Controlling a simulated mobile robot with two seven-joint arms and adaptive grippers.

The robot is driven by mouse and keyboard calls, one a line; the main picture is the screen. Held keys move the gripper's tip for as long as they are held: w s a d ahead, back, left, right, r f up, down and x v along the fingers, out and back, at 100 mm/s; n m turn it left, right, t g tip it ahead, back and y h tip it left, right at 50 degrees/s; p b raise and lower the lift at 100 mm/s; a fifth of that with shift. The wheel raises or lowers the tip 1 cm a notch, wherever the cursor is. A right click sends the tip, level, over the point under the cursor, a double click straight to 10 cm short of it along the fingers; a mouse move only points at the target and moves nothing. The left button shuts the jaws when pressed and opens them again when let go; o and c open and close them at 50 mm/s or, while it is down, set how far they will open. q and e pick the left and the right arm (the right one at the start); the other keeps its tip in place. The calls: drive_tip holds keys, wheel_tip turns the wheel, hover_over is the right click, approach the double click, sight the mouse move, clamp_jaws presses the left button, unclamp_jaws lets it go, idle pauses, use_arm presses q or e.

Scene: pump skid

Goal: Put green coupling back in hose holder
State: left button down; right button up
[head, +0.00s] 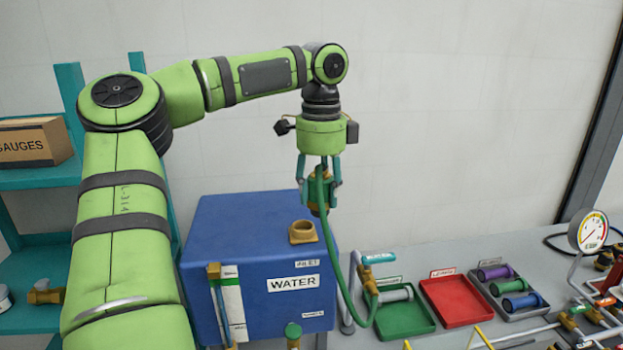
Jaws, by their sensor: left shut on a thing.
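The green coupling (318,201) is a brass fitting with a green band. It hangs upright in my left gripper (320,184), whose fingers are shut around it. A green hose (336,262) runs from the coupling down past the right side of the blue water tank and loops near the bench. The gripper is above the tank's right rear part, a little right of the brass inlet neck (303,232), and apart from it. I cannot clearly pick out the hose holder. My right gripper is out of view.
The blue tank (240,235) labelled WATER stands below my left arm. On the grey bench to its right are a green tray (420,325), a red tray (457,306) and a grey tray with coloured cylinders. A pressure gauge (589,231) and piping stand at the far right.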

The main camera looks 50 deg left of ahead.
use_arm(q)
drive_tip(key=s+d+f+m, duration=0.15)
drive_tip(key=d+m, duration=0.25)
drive_tip(key=d, duration=0.9)
drive_tip(key=w+d+f+m+b, duration=0.1)
drive_tip(key=f+b, duration=0.4)
drive_tip(key=f, duration=0.7)
drive_tip(key=w+d+f+m+b, duration=0.1)
drive_tip(key=d+f+b, duration=0.3)
drive_tip(key=f, duration=0.9)
drive_tip(key=w+d+f+m+b, duration=0.1)
drive_tip(key=d+f+b, duration=0.2)
drive_tip(key=f+b, duration=0.5)
wheel_tip(320, 180, down, 5)
drive_tip(key=shift+f+m, duration=0.1)
drive_tip(key=shift+m, duration=0.3)
drive_tip(key=shift+w, duration=0.1)
